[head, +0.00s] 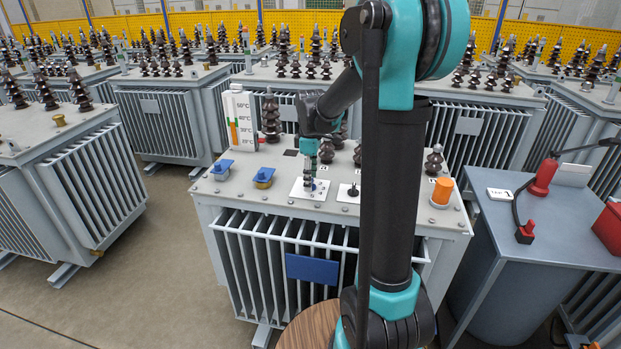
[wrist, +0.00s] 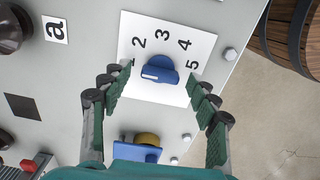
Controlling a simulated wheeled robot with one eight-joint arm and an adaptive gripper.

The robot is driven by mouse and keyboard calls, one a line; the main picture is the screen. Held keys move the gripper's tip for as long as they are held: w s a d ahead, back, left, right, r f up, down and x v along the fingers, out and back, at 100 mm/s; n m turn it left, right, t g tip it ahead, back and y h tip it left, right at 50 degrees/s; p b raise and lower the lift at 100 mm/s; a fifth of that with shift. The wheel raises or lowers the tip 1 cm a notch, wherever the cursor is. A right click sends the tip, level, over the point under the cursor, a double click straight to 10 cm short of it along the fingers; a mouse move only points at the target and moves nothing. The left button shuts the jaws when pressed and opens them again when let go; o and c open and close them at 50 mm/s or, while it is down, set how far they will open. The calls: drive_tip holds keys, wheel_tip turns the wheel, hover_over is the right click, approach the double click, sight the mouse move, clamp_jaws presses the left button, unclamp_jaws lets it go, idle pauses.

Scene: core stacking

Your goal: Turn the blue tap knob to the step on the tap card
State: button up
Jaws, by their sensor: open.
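The blue tap knob (wrist: 165,68) sits on a white dial plate (wrist: 206,42) numbered 1 to 5 in the wrist view. Its white mark is at its left end, on the side of the 1. My gripper (wrist: 158,88) is open, with one finger on each side of the knob and a gap to both. In the head view my gripper (head: 311,176) points down over the dial plate (head: 296,190) on the transformer's lid, hiding most of the knob. The tap card (head: 499,194) lies on the side table at right; its small print seems to read "TAP 1".
Blue-topped valves (head: 221,167) stand left of the plate, one close below the knob in the wrist view. A black knob (head: 353,189), an orange cap (head: 442,191) and brown insulators (head: 270,118) stand on the lid. A temperature gauge (head: 240,118) rises behind.

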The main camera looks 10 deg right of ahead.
wheel_tip(320, 180, up, 12)
idle(0.5)
